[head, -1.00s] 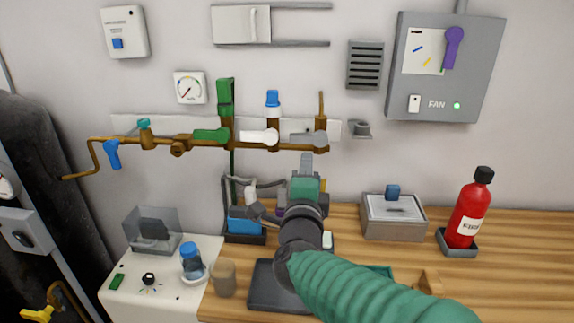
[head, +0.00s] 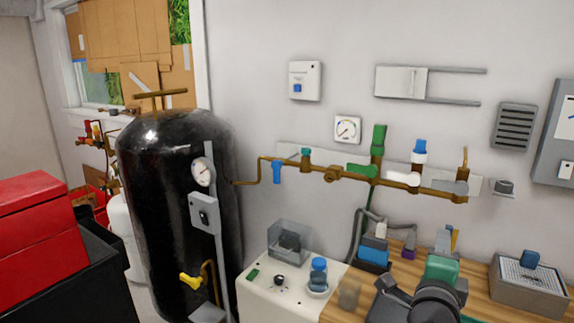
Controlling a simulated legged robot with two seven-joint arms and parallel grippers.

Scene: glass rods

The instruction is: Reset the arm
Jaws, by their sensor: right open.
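My right gripper (head: 443,240) shows at the lower right of the head view, in front of the wooden bench (head: 402,254). Its grey fingers point up and away from me, beyond the green wrist part. The jaws are open, and I see nothing held between them. My dark arm joint fills the bottom edge below it and hides part of the bench. My left gripper is not in view.
A blue-and-black holder (head: 373,254) and a grey box (head: 530,288) stand near the right gripper. A white unit (head: 290,295) adjoins the bench. Pipes with valves (head: 335,173) run along the wall. A black tank (head: 165,215) stands left.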

